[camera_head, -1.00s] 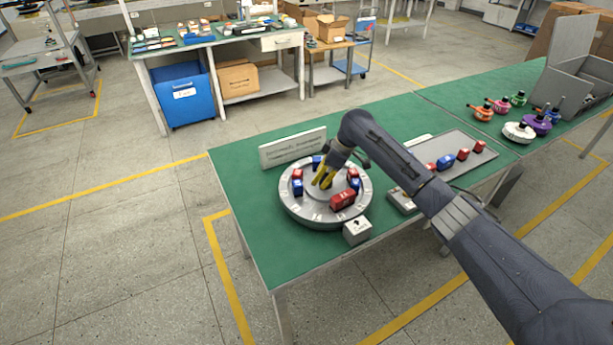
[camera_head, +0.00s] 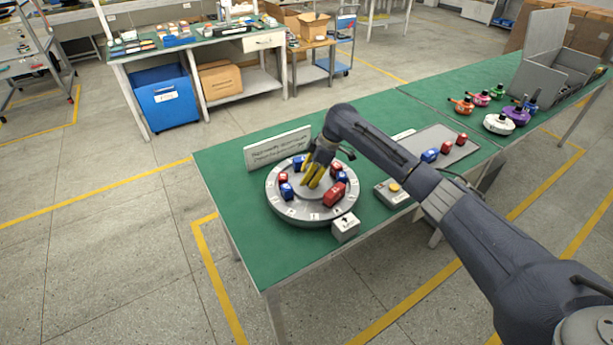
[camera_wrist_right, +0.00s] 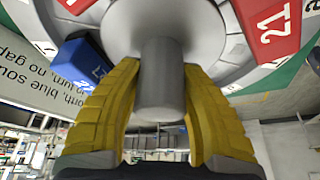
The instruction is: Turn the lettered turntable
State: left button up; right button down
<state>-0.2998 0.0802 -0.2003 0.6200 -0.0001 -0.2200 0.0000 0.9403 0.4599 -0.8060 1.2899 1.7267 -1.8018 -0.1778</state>
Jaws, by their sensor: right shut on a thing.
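The round grey turntable (camera_head: 285,209) lies near the front left end of the green table and carries several red and blue blocks around its rim. A large red block (camera_head: 334,193) is at its front right, and a blue block (camera_head: 287,191) is at its left. My right gripper (camera_head: 312,182) reaches down over the turntable's middle. In the right wrist view its yellow fingers close on the upright grey centre post (camera_wrist_right: 160,85). A blue block (camera_wrist_right: 80,60) and a red block marked 21 (camera_wrist_right: 270,20) show beside it. My left gripper is not in view.
A lettered sign (camera_head: 278,150) stands behind the turntable. A small white marker block (camera_head: 345,227) is at its front. A yellow-button box (camera_head: 393,192) and a grey tray (camera_head: 461,151) with red and blue blocks are to the right.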

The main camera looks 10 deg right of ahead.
aim_at(322, 183)
jog(key=shift+s+a+f, duration=0.1)
jog(key=c, duration=0.8)
grip_release()
jog(key=v, duration=1.2)
